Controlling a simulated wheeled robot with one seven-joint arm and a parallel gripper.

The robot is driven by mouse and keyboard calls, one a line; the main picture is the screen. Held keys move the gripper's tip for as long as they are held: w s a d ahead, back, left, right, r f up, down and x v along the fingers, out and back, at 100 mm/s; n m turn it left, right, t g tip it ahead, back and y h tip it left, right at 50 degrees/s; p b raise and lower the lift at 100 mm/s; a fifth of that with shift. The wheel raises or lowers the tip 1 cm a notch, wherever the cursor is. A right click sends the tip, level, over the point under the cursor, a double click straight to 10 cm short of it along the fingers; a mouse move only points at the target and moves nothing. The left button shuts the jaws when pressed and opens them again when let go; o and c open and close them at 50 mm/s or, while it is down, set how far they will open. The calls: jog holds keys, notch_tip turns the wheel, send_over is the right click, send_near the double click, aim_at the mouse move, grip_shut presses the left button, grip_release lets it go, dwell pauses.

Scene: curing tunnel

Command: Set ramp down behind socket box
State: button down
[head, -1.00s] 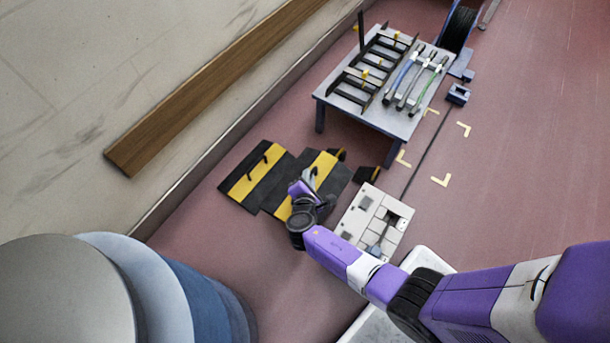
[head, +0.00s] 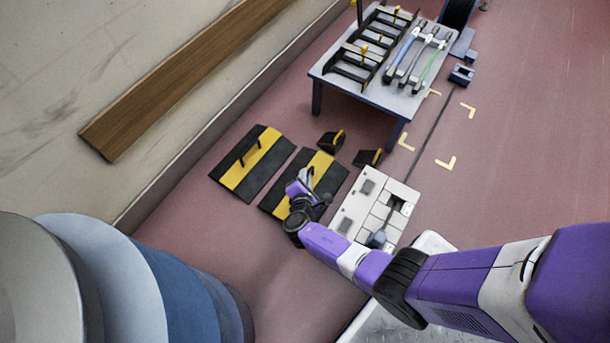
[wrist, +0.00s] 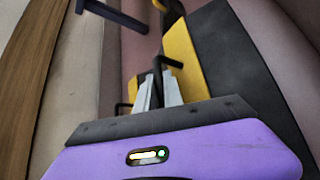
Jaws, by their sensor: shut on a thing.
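The ramp (head: 328,182) in my gripper is a black slab with a yellow stripe, beside the socket box in the head view. My gripper (head: 307,177) is over its middle, shut on its dark handle. In the wrist view my gripper (wrist: 158,82) is shut, with the yellow stripe and dark slab of the ramp (wrist: 235,60) beyond it. I cannot tell whether the ramp touches the floor. The socket box (head: 352,201) is a pale panelled box on the floor, just right of the ramp.
A second black and yellow ramp (head: 238,174) lies to the left, near the wall kerb. Two small black and yellow wedges (head: 332,141) (head: 368,158) stand behind. A grey table (head: 398,103) with cables is at the back. A wooden beam (head: 180,85) runs along the left.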

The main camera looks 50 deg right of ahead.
jog(key=shift+w+f+b, duration=0.15)
jog(key=shift+f+b, duration=0.25)
jog(key=shift+f, duration=0.5)
jog(key=shift+r, duration=0.1)
jog(key=c, duration=1.5)
grip_release()
jog(key=shift+f, duration=0.25)
jog(key=shift+s+a+r+p, duration=0.2)
jog(key=shift+s+r+p, duration=0.05)
jog(key=shift+r+p, duration=0.05)
jog(key=p+v, duration=0.5)
jog(key=v, duration=0.6)
jog(key=shift+s+a+p, duration=0.15)
jog(key=shift+p, duration=0.15)
